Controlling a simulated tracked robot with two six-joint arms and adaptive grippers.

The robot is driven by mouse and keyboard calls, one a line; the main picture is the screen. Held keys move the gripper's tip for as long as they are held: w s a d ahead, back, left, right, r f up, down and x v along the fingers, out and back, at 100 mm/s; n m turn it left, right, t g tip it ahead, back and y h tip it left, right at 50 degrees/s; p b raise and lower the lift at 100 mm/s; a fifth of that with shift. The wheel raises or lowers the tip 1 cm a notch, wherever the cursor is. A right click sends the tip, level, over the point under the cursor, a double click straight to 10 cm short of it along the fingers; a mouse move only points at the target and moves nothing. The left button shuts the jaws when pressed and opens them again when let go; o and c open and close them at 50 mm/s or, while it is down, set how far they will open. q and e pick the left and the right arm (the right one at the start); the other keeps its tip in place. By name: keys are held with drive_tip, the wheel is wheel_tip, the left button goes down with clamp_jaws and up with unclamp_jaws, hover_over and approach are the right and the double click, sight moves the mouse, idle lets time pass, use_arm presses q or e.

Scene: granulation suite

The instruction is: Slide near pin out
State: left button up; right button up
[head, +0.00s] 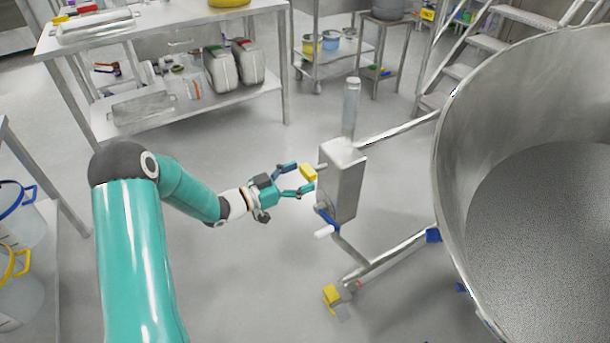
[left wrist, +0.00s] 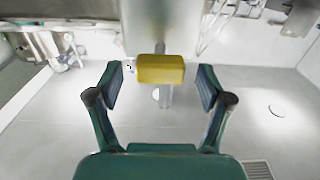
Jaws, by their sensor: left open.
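The near pin shows as a yellow block-shaped head (head: 308,172) on the left side of a grey metal box (head: 342,180) beside the large vessel. In the left wrist view the yellow head (left wrist: 161,69) is centred ahead, against the grey box face (left wrist: 158,25). My left gripper (head: 299,178) is open, its teal fingers pointing at the box. In the left wrist view the fingers (left wrist: 161,88) stand on either side of the yellow head, with a gap on both sides. My right gripper is not in view.
A large steel vessel (head: 520,190) fills the right side. A yellow pedal (head: 331,294) is near the floor. A steel bench (head: 165,25) stands behind. Open floor lies between bench and box.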

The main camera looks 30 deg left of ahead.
use_arm(q)
drive_tip(key=v, duration=1)
